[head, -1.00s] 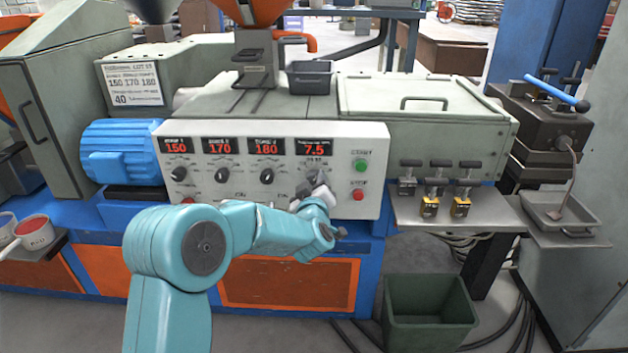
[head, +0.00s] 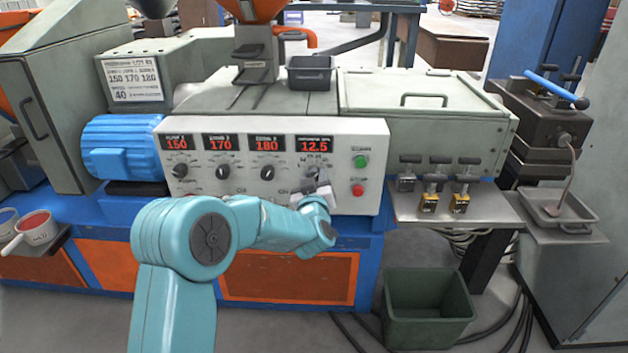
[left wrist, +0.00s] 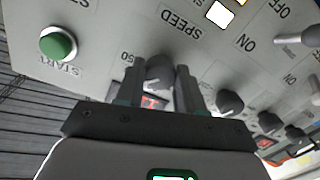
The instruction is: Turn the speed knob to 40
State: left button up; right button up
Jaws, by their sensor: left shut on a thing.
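The speed knob (left wrist: 159,72) is a grey round knob on the pale control panel, under the word SPEED in the tilted left wrist view. My left gripper (left wrist: 160,85) is shut on it, one finger on each side. In the head view my left gripper (head: 318,188) reaches the panel's right part and mostly hides this knob. The speed display (head: 314,145) above it reads 12.5 in red. A specification sign (head: 135,79) at the upper left lists 150 170 180 and, for speed, 40. My right gripper is not in view.
Three other knobs, including the nearest one (head: 267,173), sit left of the speed knob under displays reading 150, 170 and 180. A green start button (head: 361,161) and a red button (head: 358,190) are to the right. A shelf (head: 405,215) with padlocks is further right.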

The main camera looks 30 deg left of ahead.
pick_arm(q)
jog(key=o, duration=1)
jog(key=shift+o, duration=0.2)
jog(key=v, duration=1.6)
jog(key=shift+s+p, duration=0.2)
jog(key=shift+p, duration=0.1)
jog(key=s+d+f+m+g+h, duration=0.2)
jog(key=d+f+h, duration=0.1)
jog(key=f, duration=0.9)
jog(key=s+d+f+m+g+h, duration=0.1)
jog(key=d+f+m+g+h, duration=0.15)
jog(key=f, duration=0.95)
jog(key=s+d+f+m+g+h, duration=0.2)
jog(key=s+d+f+g+h, duration=0.2)
jog(key=s+d+f, duration=0.3)
jog(key=s+d+f+m+g+h, duration=0.1)
jog(key=s+d+f+g+h, duration=0.15)
jog(key=s, duration=0.35)
jog(key=s+d+f+m+g+h, duration=0.1)
jog(key=s+d+f+g+h, duration=0.1)
jog(key=s+d+f+g, duration=0.3)
notch_tip(320, 180, up, 22)
jog(key=s+t+p, duration=0.1)
jog(key=p, duration=1.8)
jog(key=shift+s+a+t+p, duration=0.3)
jog(key=shift+s+a+p, duration=0.05)
